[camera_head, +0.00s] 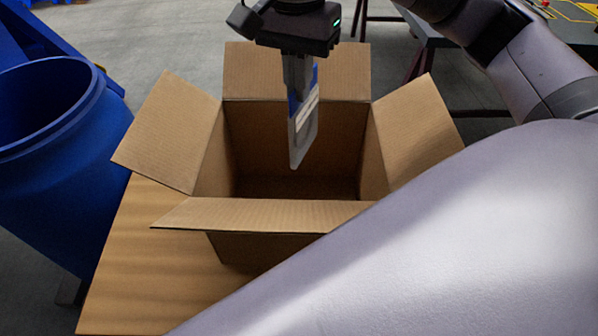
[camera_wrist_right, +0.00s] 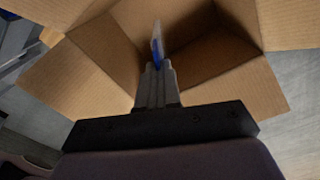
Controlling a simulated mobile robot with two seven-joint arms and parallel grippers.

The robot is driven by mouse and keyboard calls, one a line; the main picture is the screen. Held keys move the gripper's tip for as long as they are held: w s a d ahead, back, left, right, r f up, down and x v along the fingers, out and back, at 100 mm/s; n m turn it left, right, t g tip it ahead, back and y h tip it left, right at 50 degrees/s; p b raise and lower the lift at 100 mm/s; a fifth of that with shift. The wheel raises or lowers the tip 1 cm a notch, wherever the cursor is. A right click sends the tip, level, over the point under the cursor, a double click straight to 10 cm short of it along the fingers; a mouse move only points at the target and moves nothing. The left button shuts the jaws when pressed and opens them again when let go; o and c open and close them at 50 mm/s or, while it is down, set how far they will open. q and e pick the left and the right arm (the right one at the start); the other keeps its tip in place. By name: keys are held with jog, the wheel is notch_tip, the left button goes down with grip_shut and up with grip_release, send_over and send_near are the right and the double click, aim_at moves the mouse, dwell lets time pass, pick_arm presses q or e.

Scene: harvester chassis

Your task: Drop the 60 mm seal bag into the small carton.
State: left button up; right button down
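The small carton (camera_head: 270,215) stands open on a wooden board, its flaps folded outward. My right gripper (camera_head: 298,85) points down over the carton's opening. It is shut on the seal bag (camera_head: 304,130), a flat pale bag with blue on it, which hangs upright below the fingers. The bag's label is too small to read. In the right wrist view, the bag (camera_wrist_right: 157,45) shows edge-on beyond the closed fingers (camera_wrist_right: 157,85), with the carton (camera_wrist_right: 195,60) behind it. The carton's inside looks dark, and I see nothing lying in it. My left gripper is not in view.
A blue drum (camera_head: 60,165) stands close to the carton's left side. The wooden board (camera_head: 150,270) has bare room at the front left. The carton's flaps (camera_head: 175,130) spread out around the opening. Dark table legs (camera_head: 425,50) stand behind, on the grey floor.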

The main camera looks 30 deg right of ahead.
aim_at(299, 106)
jog(key=shift+f+b, duration=0.85)
jog(key=shift+f, duration=0.7)
jog(key=c, duration=1.3)
grip_release()
jog(key=shift+o, duration=0.2)
jog(key=shift+r, duration=0.6)
jog(key=shift+r+p, duration=0.4)
jog(key=shift+r, duration=2.6)
